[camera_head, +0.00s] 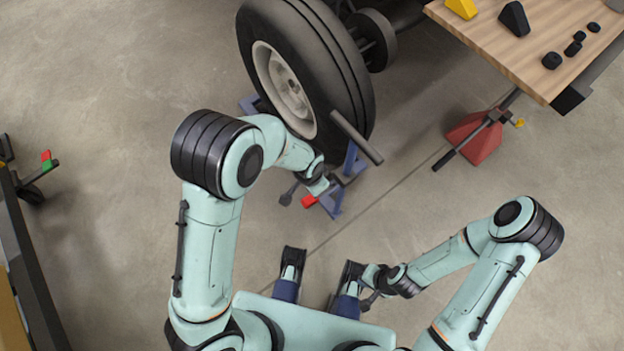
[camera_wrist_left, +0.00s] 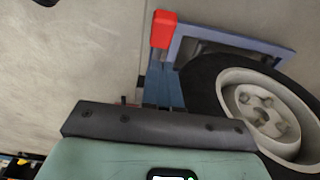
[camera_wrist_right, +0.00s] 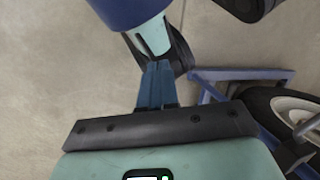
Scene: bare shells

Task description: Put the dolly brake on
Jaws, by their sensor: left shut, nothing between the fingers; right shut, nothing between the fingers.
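The blue wheel dolly (camera_head: 351,160) stands on the floor around the foot of the big black tyre (camera_head: 341,75). Its red brake pedal (camera_head: 309,201) sticks out at the near corner. The pedal also shows in the left wrist view (camera_wrist_left: 163,32), with the dolly's blue frame (camera_wrist_left: 258,44) beside it. My left gripper (camera_wrist_left: 163,72) is shut and empty, its tips right by the pedal; I cannot tell whether they touch. My right gripper (camera_wrist_right: 157,72) is shut and empty, low near my own base, apart from the dolly, whose frame (camera_wrist_right: 243,75) shows beyond it.
A grey bar (camera_head: 356,137) stands out from the dolly. Another unit with a red and green piece (camera_head: 47,161) is at far left. The floor between is clear.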

